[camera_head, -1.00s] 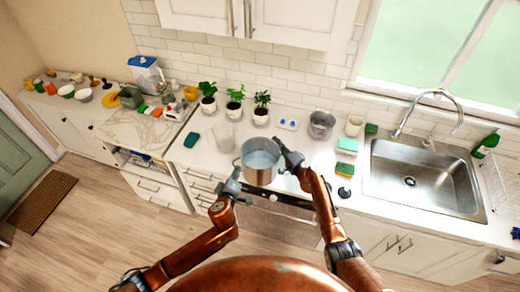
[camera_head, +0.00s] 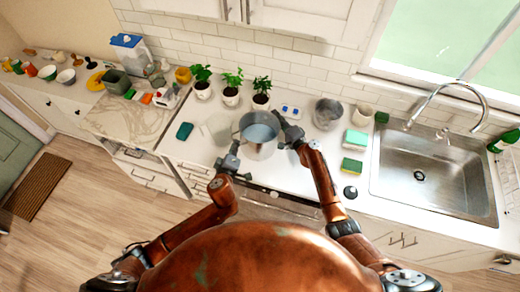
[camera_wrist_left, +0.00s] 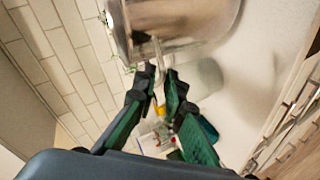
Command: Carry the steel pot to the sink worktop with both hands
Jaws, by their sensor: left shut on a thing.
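The steel pot (camera_head: 262,150) is upright in the head view, over the front part of the white worktop left of the sink (camera_head: 420,176). Its inside looks pale blue. My left gripper (camera_head: 232,154) is at the pot's left side. In the left wrist view the pot (camera_wrist_left: 185,22) fills the top, and the left fingers (camera_wrist_left: 160,88) are closed around its handle (camera_wrist_left: 159,62). My right gripper (camera_head: 286,132) is at the pot's right side; its fingertips are too small to read. Whether the pot touches the worktop is not clear.
Green and yellow sponges (camera_head: 352,166) and a black round item (camera_head: 350,192) lie between pot and sink. A clear container (camera_head: 328,112), a white cup (camera_head: 362,114) and potted plants (camera_head: 232,90) stand behind. A teal item (camera_head: 184,131) lies left.

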